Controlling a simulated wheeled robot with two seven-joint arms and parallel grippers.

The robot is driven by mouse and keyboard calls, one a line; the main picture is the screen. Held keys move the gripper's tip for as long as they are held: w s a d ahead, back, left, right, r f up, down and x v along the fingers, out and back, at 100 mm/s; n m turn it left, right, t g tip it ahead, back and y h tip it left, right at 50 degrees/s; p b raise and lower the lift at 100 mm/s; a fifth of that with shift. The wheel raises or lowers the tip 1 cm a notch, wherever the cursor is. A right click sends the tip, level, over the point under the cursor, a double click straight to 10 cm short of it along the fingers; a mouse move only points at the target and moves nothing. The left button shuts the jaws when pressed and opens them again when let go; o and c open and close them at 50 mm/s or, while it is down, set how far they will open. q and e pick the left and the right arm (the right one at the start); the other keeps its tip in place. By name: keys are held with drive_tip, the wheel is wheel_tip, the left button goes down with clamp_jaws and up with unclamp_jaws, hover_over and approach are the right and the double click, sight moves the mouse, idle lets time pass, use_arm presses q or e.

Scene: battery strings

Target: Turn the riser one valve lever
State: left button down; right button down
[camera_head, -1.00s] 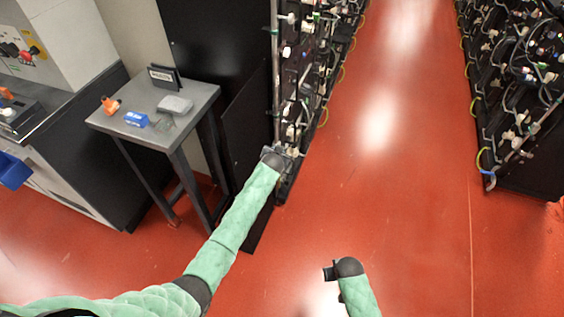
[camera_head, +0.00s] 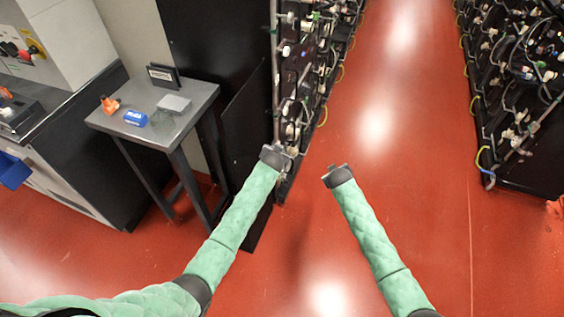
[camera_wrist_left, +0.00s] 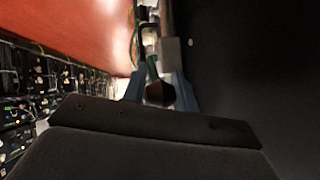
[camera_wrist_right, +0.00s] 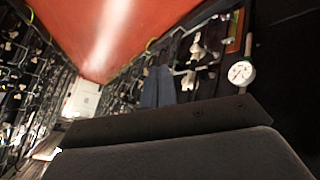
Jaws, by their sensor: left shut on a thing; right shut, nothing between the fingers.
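The riser pipe (camera_head: 276,75) runs down the near end of the left battery rack. My left gripper (camera_head: 283,152) is at its lower part. In the left wrist view, the left gripper's fingers (camera_wrist_left: 160,92) are shut around a dark, knob-like part (camera_wrist_left: 159,93), with a green piece and a pale fitting just beyond it. Whether this is the riser one valve lever I cannot tell; the head view hides it behind the gripper. My right gripper (camera_head: 335,169) is shut and empty over the aisle, right of the left one. Its fingers (camera_wrist_right: 157,88) show together in the right wrist view.
The battery racks (camera_head: 305,60) and (camera_head: 520,100) line both sides of the red aisle (camera_head: 400,130), which is clear. A grey side table (camera_head: 185,120) holds a blue box, an orange item and a sign. A round gauge (camera_wrist_right: 241,72) shows in the right wrist view.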

drive_tip(key=w+a+r+n+t+y, duration=0.2)
drive_tip(key=w+n+t+y, duration=0.25)
drive_tip(key=w+n, duration=0.6)
drive_tip(key=s+a+f+n+g+y, duration=0.2)
drive_tip(key=s+a+f+n+y, duration=0.5)
drive_tip(key=n, duration=0.6)
drive_tip(key=s+a+r+n+g+y, duration=0.4)
drive_tip(key=s+n+y, duration=0.3)
drive_tip(key=n, duration=0.4)
drive_tip(key=w+a+r+g, duration=0.1)
drive_tip(key=w+a+r, duration=0.2)
drive_tip(key=w+a, duration=0.4)
drive_tip(key=shift+a, duration=0.8)
